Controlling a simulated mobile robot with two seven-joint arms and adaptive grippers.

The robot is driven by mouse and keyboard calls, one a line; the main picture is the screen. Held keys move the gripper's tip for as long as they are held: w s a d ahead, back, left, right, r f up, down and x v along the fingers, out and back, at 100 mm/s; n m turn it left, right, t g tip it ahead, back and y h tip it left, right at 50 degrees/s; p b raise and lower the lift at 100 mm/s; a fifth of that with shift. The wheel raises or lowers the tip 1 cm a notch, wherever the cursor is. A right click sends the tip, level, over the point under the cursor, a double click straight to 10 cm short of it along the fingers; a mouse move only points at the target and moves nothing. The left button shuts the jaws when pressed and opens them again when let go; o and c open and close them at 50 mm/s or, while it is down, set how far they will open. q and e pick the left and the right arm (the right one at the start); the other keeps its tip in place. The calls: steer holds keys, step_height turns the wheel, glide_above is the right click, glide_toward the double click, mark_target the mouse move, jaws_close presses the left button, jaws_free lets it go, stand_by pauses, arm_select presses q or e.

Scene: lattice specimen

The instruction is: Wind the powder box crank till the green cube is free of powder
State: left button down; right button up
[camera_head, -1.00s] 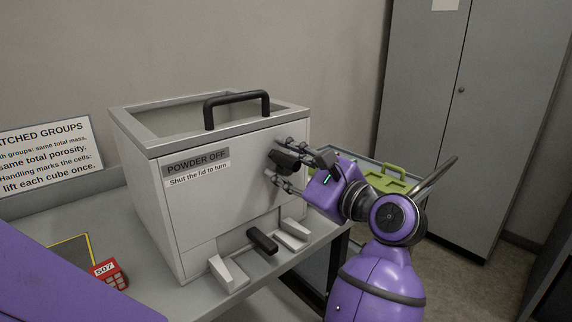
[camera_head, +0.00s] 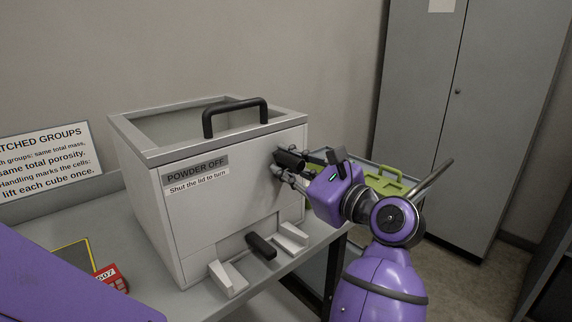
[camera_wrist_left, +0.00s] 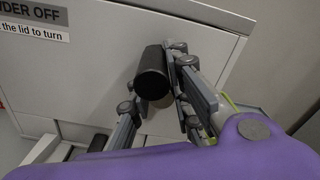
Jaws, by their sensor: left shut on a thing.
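The powder box (camera_head: 235,205) is a pale grey box on the bench, marked "POWDER OFF" and "Shut the lid to turn". Its framed lid (camera_head: 175,150) with a black bar handle looks shut. The crank's black knob (camera_head: 290,159) stands out at the right of the front face; it shows large in the left wrist view (camera_wrist_left: 152,75). My left gripper (camera_head: 284,165) is shut on the knob, its fingers on either side. The rest of the crank is hidden behind it. The green cube is not visible. My right gripper is out of view.
A black lever (camera_head: 261,246) and pale angled pieces (camera_head: 228,278) stick out low at the front. A red "507" device (camera_head: 110,277) and a sign (camera_head: 45,160) are at the left. A green case (camera_head: 385,180) lies beyond my arm, before grey cabinets (camera_head: 430,100).

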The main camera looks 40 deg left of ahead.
arm_select(q)
steer(key=m+p, duration=0.2)
steer(key=m, duration=0.1)
steer(key=shift+w+a+f+m, duration=0.1)
steer(key=shift+w+f+m, duration=0.1)
steer(key=shift+m, duration=0.1)
stand_by(0.5)
steer(key=c, duration=1.9)
jaws_free()
steer(key=shift+r, duration=0.1)
steer(key=o, duration=0.4)
steer(key=shift+s+r, duration=0.15)
steer(key=shift+s, duration=0.05)
steer(key=shift+c, duration=0.2)
steer(key=shift+w, duration=0.15)
